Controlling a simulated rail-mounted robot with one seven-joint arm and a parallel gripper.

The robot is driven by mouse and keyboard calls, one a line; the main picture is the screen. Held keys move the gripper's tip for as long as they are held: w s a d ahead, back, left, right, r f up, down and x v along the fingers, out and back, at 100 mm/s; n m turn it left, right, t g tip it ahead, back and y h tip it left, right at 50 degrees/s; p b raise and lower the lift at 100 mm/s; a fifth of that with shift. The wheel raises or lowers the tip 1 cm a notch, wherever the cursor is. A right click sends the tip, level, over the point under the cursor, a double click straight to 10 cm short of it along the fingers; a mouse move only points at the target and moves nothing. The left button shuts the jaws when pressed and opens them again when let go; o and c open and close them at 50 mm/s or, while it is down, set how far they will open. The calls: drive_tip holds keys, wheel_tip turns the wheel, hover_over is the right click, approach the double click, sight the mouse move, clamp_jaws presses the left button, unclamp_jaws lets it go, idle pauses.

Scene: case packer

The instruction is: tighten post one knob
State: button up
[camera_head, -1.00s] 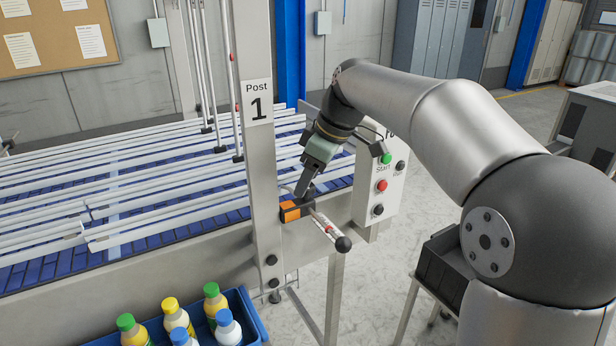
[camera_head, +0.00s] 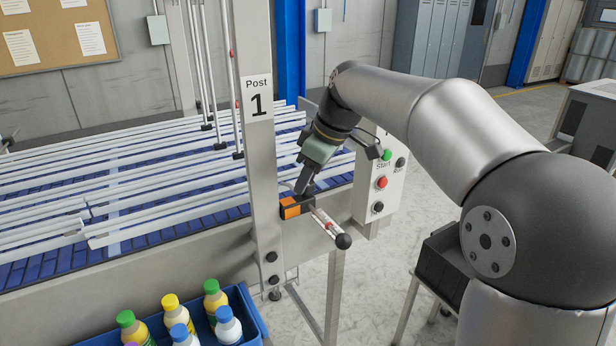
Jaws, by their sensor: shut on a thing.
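The post marked Post 1 (camera_head: 260,150) stands upright at the conveyor's near side. An orange and black clamp block (camera_head: 290,208) sits on it below the label, with a white rod (camera_head: 325,222) pointing out toward the lower right to a black ball end. My gripper (camera_head: 302,190) reaches down from the upper right to the top of this block. Its fingers are shut on the post one knob at the block. The knob itself is hidden by the fingers and the block, and the fingertips show only small.
A panel (camera_head: 392,180) with green, red and black buttons stands just right of my gripper. White guide rails (camera_head: 150,190) run over the blue conveyor. A blue crate (camera_head: 252,318) of capped bottles stands in front. More black knobs (camera_head: 271,257) sit lower on the post.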

drive_tip(key=m+t+b, duration=0.1)
drive_tip(key=m, duration=0.2)
drive_tip(key=shift+s+a+m+h+b, duration=0.1)
drive_tip(key=shift+m+h+b, duration=0.2)
drive_tip(key=shift+m+t+h, duration=0.35)
drive_tip(key=shift+m+h, duration=0.05)
drive_tip(key=shift+m, duration=0.8)
drive_tip(key=shift+m+t+h, duration=0.35)
drive_tip(key=shift+m+h, duration=0.05)
drive_tip(key=shift+m, duration=0.8)
drive_tip(key=o, duration=1)
drive_tip(key=b+v, duration=0.1)
drive_tip(key=v, duration=1.6)
drive_tip(key=shift+r, duration=0.25)
drive_tip(key=shift+s, duration=0.1)
